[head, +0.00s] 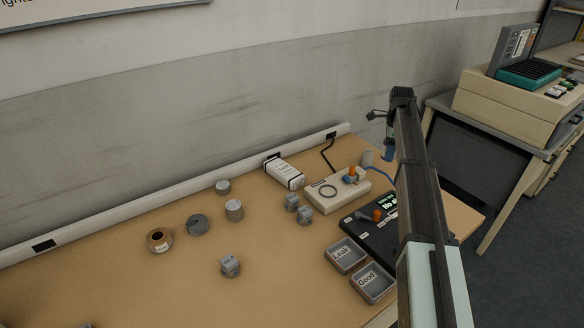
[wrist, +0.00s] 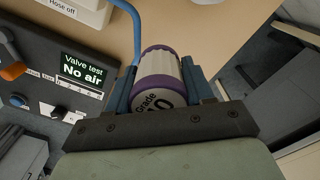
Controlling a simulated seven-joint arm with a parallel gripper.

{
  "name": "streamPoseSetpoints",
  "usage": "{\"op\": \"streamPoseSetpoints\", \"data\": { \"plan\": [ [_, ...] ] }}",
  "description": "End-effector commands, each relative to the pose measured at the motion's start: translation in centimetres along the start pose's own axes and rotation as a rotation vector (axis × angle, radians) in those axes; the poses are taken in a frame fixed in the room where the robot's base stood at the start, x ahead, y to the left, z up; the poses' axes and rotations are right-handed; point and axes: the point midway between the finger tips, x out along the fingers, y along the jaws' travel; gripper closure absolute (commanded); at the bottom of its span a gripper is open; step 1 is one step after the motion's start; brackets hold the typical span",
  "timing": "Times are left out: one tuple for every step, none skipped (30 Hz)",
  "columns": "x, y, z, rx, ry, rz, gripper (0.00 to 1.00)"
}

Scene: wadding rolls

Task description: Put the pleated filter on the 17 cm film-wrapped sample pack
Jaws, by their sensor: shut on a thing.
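My gripper (wrist: 158,76) is shut on a short white cylinder with purple end bands and "Grade 10" printed on its end, which I take as the pleated filter (wrist: 158,68). Its fingers stand on both sides of it. In the head view my gripper (head: 388,148) hangs from the arm's far end, over the back right part of the table; the held filter is hard to make out there. A white pack with dark print (head: 284,172) lies near the back wall, left of my gripper. It may be the film-wrapped sample pack; its length marking is too small to read.
A cream box with a ring (head: 323,196), a black valve test panel (head: 359,228) and trays marked Leak (head: 333,256) and Good (head: 362,291) fill the right side. Several rolls and grey fittings stand left of them. A blue hose (wrist: 136,22) passes close to the held filter.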

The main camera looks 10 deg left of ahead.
Motion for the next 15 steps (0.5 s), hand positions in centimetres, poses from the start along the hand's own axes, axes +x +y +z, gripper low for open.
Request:
{"op": "streamPoseSetpoints", "data": {
  "plan": [
    [-0.1,0.2,2.2,-0.026,0.000,-0.002,0.79],
    [-0.2,0.3,3.4,-0.039,-0.001,-0.003,0.79],
    [-0.4,0.6,5.2,-0.059,-0.001,-0.004,0.79],
    [-0.5,0.7,6.4,-0.073,-0.001,-0.005,0.79],
    [-0.6,0.9,7.7,-0.088,-0.001,-0.006,0.79],
    [-0.7,1.2,9.3,-0.107,-0.001,-0.008,0.79],
    [-0.8,1.4,10.6,-0.121,-0.002,-0.009,0.79],
    [-0.9,1.6,11.8,-0.135,-0.002,-0.010,0.79],
    [-1.1,1.9,13.5,-0.155,-0.002,-0.012,0.79],
    [-1.2,2.2,14.7,-0.169,-0.003,-0.013,0.79],
    [-1.3,2.4,16.0,-0.184,-0.003,-0.014,0.79],
    [-1.5,2.8,17.6,-0.202,-0.003,-0.016,0.79],
    [-1.6,3.1,18.8,-0.217,-0.004,-0.017,0.79],
    [-1.8,3.4,20.0,-0.231,-0.004,-0.019,0.79],
    [-1.9,3.9,21.7,-0.250,-0.005,-0.020,0.79]
  ]
}}
